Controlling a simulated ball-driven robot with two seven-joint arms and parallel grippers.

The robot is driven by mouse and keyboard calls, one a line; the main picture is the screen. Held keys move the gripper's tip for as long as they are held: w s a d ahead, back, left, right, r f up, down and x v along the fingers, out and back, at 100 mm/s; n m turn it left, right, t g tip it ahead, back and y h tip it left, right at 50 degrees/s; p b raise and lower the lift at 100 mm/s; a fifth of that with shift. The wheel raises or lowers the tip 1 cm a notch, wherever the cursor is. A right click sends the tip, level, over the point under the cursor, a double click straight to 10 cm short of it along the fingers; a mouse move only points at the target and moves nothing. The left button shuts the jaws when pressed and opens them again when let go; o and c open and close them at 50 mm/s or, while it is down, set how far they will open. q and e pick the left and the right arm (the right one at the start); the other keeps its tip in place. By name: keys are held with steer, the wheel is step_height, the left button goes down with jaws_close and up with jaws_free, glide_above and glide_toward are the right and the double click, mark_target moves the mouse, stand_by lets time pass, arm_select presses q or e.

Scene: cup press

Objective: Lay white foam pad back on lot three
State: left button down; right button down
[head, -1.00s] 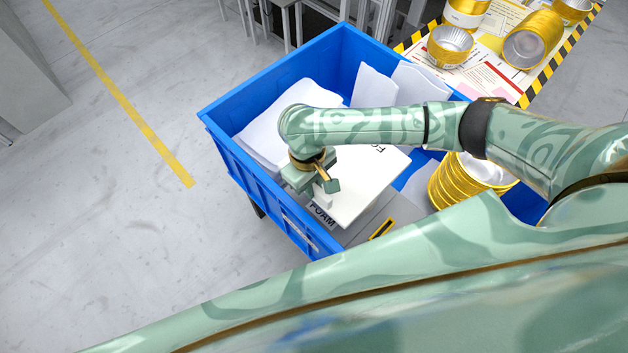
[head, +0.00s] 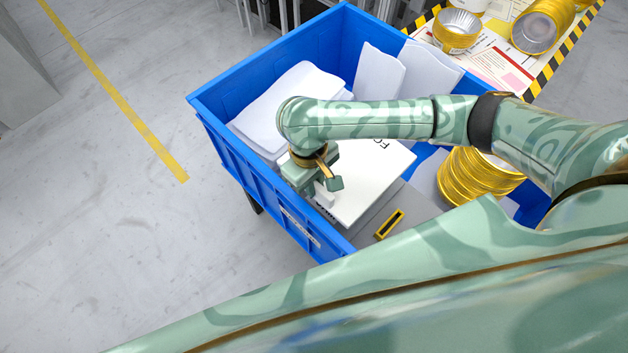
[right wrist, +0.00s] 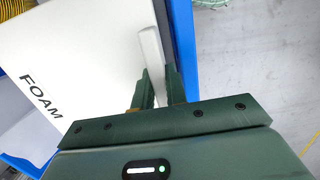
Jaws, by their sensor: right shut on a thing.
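The white foam pad (head: 362,185) lies flat in or just above the blue bin, with black lettering on its top. It also shows in the right wrist view (right wrist: 85,60), where the lettering reads FOAM. My right gripper (head: 325,190) is at the pad's left edge, shut on a white upright tab there. In the right wrist view the tab (right wrist: 151,55) stands between the fingers. A grey surface with a yellow-and-black marker (head: 390,224) shows below the pad. I cannot tell whether the pad touches it, or which lot is three. My left gripper is not in view.
The blue bin (head: 230,160) has its wall close beside my gripper. White sheets (head: 290,105) and upright white pieces (head: 378,75) stand behind. Stacked gold cups (head: 475,178) are right of the pad. A striped-edge table (head: 548,75) holds more cups.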

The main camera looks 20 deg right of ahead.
steer(key=shift+f, duration=0.6)
steer(key=c, duration=1.3)
jaws_free()
steer(key=shift+c, duration=0.2)
step_height(320, 180, up, 16)
steer(key=w+p, duration=0.1)
steer(key=p, duration=0.6)
steer(key=shift+w+a+p, duration=0.3)
steer(key=shift+w+a, duration=0.05)
steer(key=shift+w, duration=0.05)
steer(key=shift+s, duration=0.1)
